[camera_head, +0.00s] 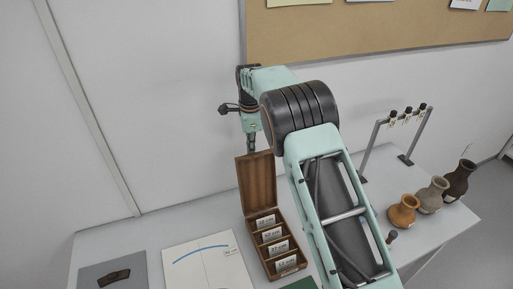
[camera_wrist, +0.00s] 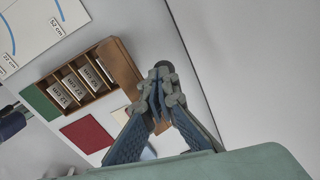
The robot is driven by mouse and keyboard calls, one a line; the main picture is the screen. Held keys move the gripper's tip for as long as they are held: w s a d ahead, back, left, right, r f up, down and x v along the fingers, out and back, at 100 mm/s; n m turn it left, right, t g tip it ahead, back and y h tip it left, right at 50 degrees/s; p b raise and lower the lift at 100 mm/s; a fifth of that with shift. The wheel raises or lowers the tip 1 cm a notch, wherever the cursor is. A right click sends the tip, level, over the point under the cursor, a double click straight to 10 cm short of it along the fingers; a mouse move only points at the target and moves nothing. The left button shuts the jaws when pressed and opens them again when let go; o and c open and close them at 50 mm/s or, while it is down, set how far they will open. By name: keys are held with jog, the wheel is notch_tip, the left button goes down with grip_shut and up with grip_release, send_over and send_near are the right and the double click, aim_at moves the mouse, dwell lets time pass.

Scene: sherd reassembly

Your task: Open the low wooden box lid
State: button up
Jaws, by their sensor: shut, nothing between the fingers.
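The low wooden box (camera_head: 269,259) stands on the table with its lid (camera_head: 257,182) raised, standing up steeply at the back edge. Its inside shows, with several compartments and labels in cm. The box also shows in the wrist view (camera_wrist: 43,87), with the lid (camera_wrist: 119,64) at its right side. My gripper (camera_head: 251,150) is at the top edge of the lid, pointing down. In the wrist view my gripper (camera_wrist: 160,78) is shut and empty, its fingertips together just right of the lid. I cannot tell whether it touches the lid.
A chart with a blue arc (camera_head: 195,266) and a dark sherd (camera_head: 114,277) on a grey mat lie left. Three vases, one orange (camera_head: 403,212), and a metal rack (camera_head: 376,133) stand right. A red mat (camera_wrist: 87,134) lies by the box. The wall is close behind.

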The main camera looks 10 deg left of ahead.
aim_at(253, 158)
jog(key=shift+o, duration=1.3)
jog(key=shift+s+d+f+g, duration=0.15)
jog(key=shift+s+d+f, duration=0.15)
jog(key=shift+s+f, duration=0.25)
jog(key=shift+s+d+f+g, duration=0.15)
jog(key=shift+s+d+f, duration=0.15)
jog(key=shift+f, duration=0.4)
jog(key=o, duration=0.3)
jog(key=shift+w+f, duration=0.15)
jog(key=shift+f, duration=0.05)
jog(key=shift+w, duration=0.1)
jog(key=shift+w+r, duration=0.1)
jog(key=shift+r, duration=0.05)
